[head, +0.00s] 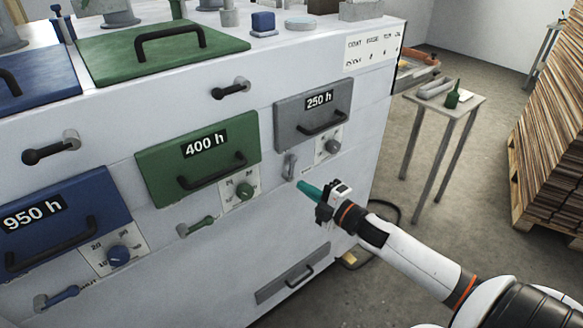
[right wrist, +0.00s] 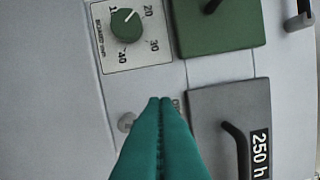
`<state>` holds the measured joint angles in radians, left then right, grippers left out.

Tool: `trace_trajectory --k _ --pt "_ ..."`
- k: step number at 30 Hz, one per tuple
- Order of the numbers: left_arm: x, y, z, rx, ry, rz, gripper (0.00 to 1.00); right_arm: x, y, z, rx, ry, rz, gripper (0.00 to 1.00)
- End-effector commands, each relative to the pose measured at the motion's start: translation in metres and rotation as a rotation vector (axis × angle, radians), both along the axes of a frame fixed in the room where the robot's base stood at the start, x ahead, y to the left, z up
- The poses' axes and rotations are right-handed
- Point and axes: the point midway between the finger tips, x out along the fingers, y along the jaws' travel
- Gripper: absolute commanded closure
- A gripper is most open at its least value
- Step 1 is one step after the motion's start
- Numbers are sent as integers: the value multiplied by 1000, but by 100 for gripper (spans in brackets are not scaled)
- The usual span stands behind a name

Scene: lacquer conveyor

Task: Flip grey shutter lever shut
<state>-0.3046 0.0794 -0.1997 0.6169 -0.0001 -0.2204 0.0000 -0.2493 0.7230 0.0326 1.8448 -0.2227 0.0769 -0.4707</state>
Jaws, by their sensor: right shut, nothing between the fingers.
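The grey shutter lever (head: 290,166) stands roughly upright on the white machine front, below the grey 250 h panel (head: 285,130) and left of its grey dial (head: 332,147). My right gripper (head: 300,184) has its teal fingers shut and empty, with the tips just below and right of the lever in the head view. Whether they touch it I cannot tell. In the right wrist view, the shut fingers (right wrist: 160,102) cover the middle bottom. A round grey knob, perhaps part of the lever (right wrist: 127,122), shows left of them; the rest is hidden. My left gripper is out of view.
A blue 950 h panel (head: 70,225) and blue lever (head: 57,298) lie further left. A small table (head: 450,105) stands right of the machine.

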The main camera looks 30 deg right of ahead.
Motion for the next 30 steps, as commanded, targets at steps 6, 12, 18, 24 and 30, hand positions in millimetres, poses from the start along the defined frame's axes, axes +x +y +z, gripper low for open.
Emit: trace_trajectory --k 6,12,18,24,30 --pt "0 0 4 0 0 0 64 19 4 3 2 -2 -1 100" --pt "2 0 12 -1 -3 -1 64 56 12 4 3 -2 -2 100" --pt "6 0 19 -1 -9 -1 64 95 20 5 3 -1 -2 100" --pt "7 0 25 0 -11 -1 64 95 -5 -2 1 4 -3 100" --pt "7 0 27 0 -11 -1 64 93 -17 -5 2 2 -2 100"
